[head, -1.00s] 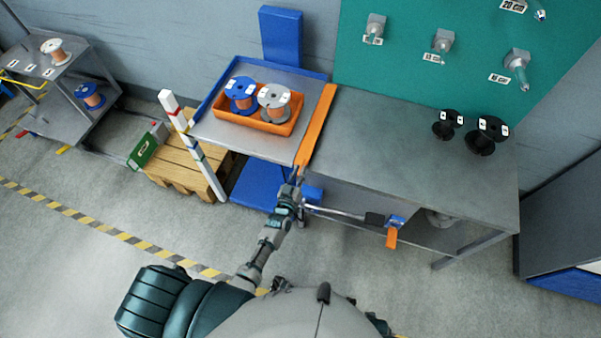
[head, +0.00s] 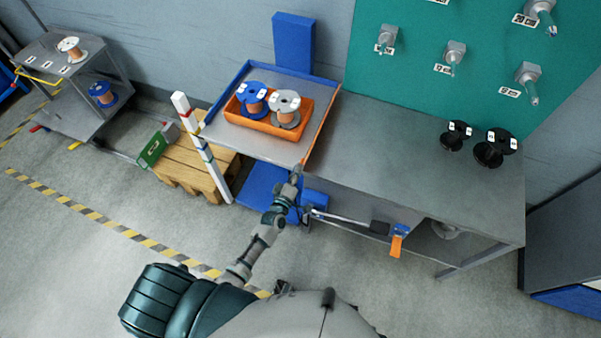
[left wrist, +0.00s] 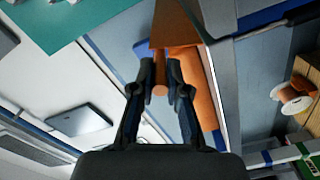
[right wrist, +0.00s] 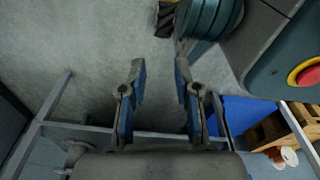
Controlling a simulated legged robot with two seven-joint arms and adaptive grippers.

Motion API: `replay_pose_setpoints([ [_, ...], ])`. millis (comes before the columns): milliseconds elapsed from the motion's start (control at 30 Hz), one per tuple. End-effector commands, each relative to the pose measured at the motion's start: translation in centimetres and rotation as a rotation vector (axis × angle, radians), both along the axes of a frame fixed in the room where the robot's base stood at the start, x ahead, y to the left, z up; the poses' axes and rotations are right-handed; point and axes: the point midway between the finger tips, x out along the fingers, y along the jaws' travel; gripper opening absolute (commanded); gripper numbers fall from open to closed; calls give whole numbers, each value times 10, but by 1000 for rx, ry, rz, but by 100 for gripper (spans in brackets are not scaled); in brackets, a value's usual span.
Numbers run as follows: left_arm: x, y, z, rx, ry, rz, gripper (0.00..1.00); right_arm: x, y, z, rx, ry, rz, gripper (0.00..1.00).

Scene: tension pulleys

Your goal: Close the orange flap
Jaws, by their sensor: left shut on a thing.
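The orange flap (head: 322,126) is on the right edge of the blue-rimmed cart tray (head: 244,142). It stands up and looks like a narrow strip in the head view. My left gripper (head: 296,172) is at the flap's near end. In the left wrist view, its fingers (left wrist: 159,75) are shut on a small orange peg (left wrist: 160,68) joined to the flap (left wrist: 174,24). My right gripper (right wrist: 160,68) is open and empty in the right wrist view, over the floor.
An orange bin (head: 304,121) holds a blue spool (head: 251,97) and a white spool (head: 285,107). The grey workbench (head: 400,147) carries black spools (head: 494,148) at its right. A striped post (head: 203,150) and a wooden pallet (head: 190,168) stand left of the cart.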

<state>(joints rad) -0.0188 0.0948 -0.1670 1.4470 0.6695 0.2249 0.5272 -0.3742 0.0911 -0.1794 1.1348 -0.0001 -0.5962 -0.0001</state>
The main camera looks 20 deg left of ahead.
Motion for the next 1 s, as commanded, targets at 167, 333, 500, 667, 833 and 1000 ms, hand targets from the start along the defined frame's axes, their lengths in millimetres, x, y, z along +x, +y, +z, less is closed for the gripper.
replay_pose_setpoints([
  [167, -1, 6, -5, -125, 13, -2, 0, 8, 1, 3, -1, -1, 0, 31],
  [333, -1, 11, -6, -211, 18, -2, 0, 12, 2, 8, 1, -1, -3, 31],
  [500, -2, 13, -7, -263, 21, -3, 0, 12, 2, 11, -1, 1, -5, 31],
  [667, -2, 13, -7, -286, 24, -3, 0, 16, 2, 14, -1, -1, -7, 31],
  [833, -2, 13, -8, -291, 25, -3, 0, 18, 2, 15, 0, -5, -7, 31],
  [1000, -2, 13, -9, -291, 27, -4, 0, 20, 2, 15, 1, -9, -6, 31],
])
